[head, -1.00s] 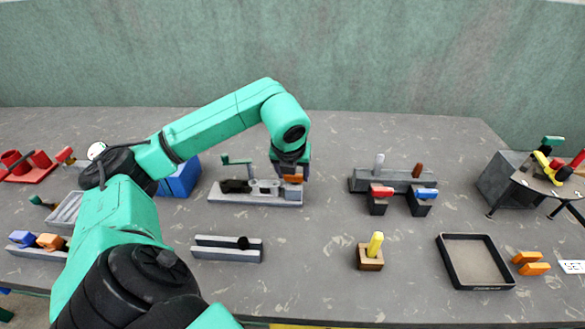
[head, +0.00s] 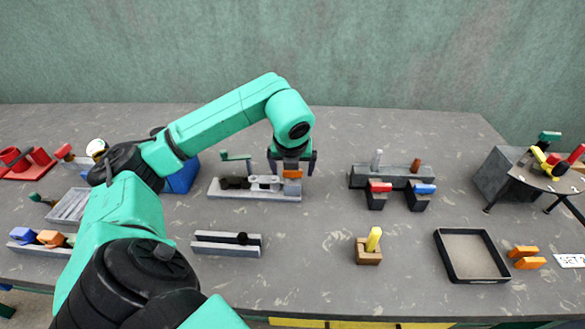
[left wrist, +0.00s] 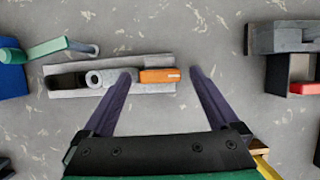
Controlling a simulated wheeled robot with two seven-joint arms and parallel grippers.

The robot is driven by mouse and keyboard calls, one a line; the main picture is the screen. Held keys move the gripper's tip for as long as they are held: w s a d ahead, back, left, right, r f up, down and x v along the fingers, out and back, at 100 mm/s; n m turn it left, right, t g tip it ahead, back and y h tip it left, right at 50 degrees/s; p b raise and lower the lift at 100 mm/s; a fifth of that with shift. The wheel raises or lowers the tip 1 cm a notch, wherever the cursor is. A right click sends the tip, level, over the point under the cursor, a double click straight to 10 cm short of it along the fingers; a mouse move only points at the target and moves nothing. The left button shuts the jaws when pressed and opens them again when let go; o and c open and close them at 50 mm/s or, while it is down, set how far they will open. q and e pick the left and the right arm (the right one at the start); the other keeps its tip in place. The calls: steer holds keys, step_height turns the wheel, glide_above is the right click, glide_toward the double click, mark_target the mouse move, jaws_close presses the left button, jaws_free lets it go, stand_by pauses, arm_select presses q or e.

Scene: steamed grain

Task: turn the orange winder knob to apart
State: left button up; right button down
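The orange winder knob (head: 292,174) is a small orange block at the right end of a grey winder (head: 255,197) with round grey parts and a black part. The knob also shows in the left wrist view (left wrist: 160,75), pointing right. My left gripper (head: 292,160) is open above the knob. In the left wrist view, the gripper's fingertips (left wrist: 162,73) lie on either side of the knob, with gaps. The left finger overlaps the grey body; the right is over bare table. I cannot tell their height exactly. My right gripper is not in view.
A green-handled crank (head: 236,157) stands behind the winder, and a blue block (head: 182,178) is to its left. A grey rail (head: 227,249) lies in front. A grey stand (head: 392,173) with red and blue tabs is to the right. The table between them is clear.

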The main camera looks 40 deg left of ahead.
arm_select(q)
steer(key=p+v, duration=0.3)
steer(key=v, duration=1.1)
steer(key=shift+r, duration=0.25)
steer(key=shift+d, duration=0.1)
